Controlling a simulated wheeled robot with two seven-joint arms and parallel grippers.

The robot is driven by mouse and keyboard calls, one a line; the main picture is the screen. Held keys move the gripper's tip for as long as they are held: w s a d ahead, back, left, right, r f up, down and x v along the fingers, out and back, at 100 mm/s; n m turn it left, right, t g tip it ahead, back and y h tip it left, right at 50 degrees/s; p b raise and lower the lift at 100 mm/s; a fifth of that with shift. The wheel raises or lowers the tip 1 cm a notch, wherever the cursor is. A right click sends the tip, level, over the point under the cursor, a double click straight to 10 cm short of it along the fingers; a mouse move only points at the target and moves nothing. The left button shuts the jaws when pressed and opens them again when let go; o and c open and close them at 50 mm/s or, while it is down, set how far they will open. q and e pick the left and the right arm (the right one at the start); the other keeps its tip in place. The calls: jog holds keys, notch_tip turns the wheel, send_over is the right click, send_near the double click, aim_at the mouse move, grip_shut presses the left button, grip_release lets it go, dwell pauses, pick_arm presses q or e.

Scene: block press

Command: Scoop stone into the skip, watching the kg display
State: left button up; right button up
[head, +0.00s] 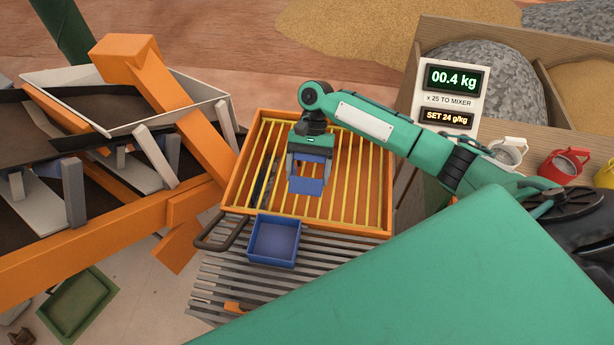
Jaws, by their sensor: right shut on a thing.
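My right gripper (306,176) points down over an orange tray with yellow bars (384,205). It is shut on a small blue piece (307,186); whether this is a scoop, and whether it holds stone, I cannot tell. An open blue box (274,241) stands on grey slats just in front of the tray and looks empty. The kg display (455,79) at the right reads 00.4 kg, with "x 25 to mixer" and "set 24 g/kg" below it. Grey stone (490,70) is heaped in a wooden bin behind the display. My left gripper is not in view.
Orange and grey machinery with a white hopper (205,98) fills the left. White (508,152), red (566,165) and yellow (604,175) cups stand at the right, below the bins. A green tray (77,303) lies at the lower left. Grey slats (215,280) extend under the blue box.

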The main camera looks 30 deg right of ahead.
aim_at(310, 160)
jog(key=shift+w+d+r+g+y, duration=0.2)
jog(key=shift+w+d+g+y, duration=0.6)
jog(key=shift+w+g+y, duration=0.4)
jog(key=shift+s, duration=0.1)
dwell(0.4)
notch_tip(310, 160, up, 2)
jog(key=t+h, duration=0.3)
jog(key=t, duration=0.1)
jog(key=shift+r, duration=0.25)
notch_tip(310, 160, up, 3)
jog(key=t+h, duration=0.3)
jog(key=t, duration=0.1)
jog(key=shift+f+h, duration=0.2)
jog(key=shift+h, duration=0.2)
dwell(0.8)
